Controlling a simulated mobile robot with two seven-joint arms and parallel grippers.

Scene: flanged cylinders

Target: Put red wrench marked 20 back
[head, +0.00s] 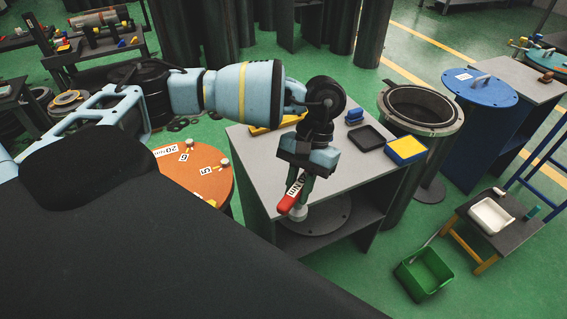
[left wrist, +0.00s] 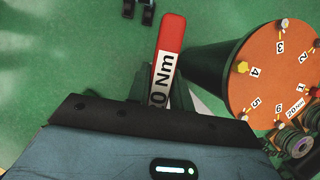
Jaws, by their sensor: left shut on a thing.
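The red wrench (head: 287,203) has a white label, of which "0 Nm" can be read. My left gripper (head: 305,178) is shut on it and holds it in the air by the front edge of the grey table. In the left wrist view the red wrench (left wrist: 170,42) sticks out from between the fingers, its other end hidden by the gripper. The orange round plate (head: 195,168), with numbered bolts and a "20 Nm" label, is left of the gripper. It also shows at the right of the left wrist view (left wrist: 275,75). My right gripper is not in view.
The grey table (head: 258,155) carries a black tray (head: 366,138), a blue-and-yellow box (head: 405,150) and a yellow item (head: 270,127). An open flanged cylinder (head: 425,108) stands to its right. A green crate (head: 425,275) and a small stool (head: 515,232) stand on the floor at right.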

